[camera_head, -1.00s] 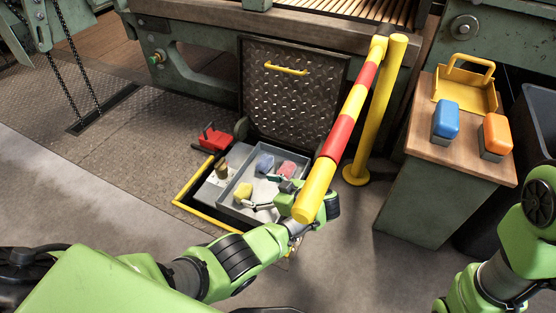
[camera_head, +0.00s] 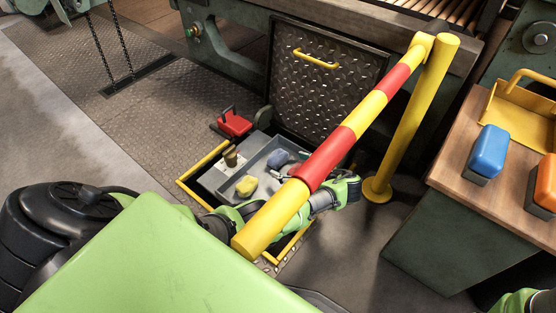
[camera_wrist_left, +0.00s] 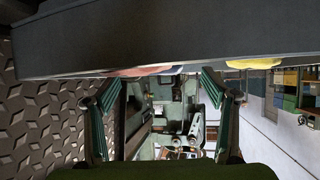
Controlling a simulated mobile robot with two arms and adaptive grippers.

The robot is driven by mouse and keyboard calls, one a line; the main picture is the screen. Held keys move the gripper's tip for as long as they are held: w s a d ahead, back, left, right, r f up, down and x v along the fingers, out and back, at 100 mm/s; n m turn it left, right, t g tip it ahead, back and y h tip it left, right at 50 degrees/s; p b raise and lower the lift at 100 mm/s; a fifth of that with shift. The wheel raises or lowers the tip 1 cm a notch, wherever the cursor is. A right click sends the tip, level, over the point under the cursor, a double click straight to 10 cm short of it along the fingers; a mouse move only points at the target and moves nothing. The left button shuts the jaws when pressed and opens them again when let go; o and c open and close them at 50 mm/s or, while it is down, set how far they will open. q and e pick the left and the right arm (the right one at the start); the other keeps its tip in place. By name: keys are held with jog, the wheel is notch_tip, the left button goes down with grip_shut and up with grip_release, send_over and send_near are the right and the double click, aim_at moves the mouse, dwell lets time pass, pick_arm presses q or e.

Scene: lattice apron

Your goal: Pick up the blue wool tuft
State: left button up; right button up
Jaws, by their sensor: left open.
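The blue wool tuft (camera_head: 278,158) lies in a grey tray (camera_head: 214,180) set in the floor opening. A yellow tuft (camera_head: 247,186) lies nearer in the same tray. My left gripper (camera_head: 286,177) is open, low over the tray's right part, close to the blue tuft on its near side; I see no contact. The striped bar partly covers my left arm. In the left wrist view the open fingers (camera_wrist_left: 162,98) have nothing between them. A dark wall crosses the top there, with the yellow tuft (camera_wrist_left: 255,63) and a reddish patch at its edge. My right gripper is out of view.
A red-and-yellow barrier bar (camera_head: 330,155) slants over my left arm from a yellow post (camera_head: 413,120). The raised hatch lid (camera_head: 325,85) stands behind the tray. A red object (camera_head: 234,123) sits left of it. A bench (camera_head: 500,185) at right holds blue and orange blocks.

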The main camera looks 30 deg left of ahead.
aim_at(281, 160)
pick_arm(q)
jog(key=shift+w+a+f, duration=0.15)
jog(key=shift+a+f, duration=0.1)
jog(key=shift+a, duration=0.2)
jog(key=b+x, duration=0.3)
jog(key=x, duration=0.2)
jog(key=shift+w+a+r+b, duration=0.1)
jog(key=shift+r+b, duration=0.05)
jog(key=shift+b, duration=0.2)
jog(key=shift+r, duration=0.1)
jog(key=c, duration=0.9)
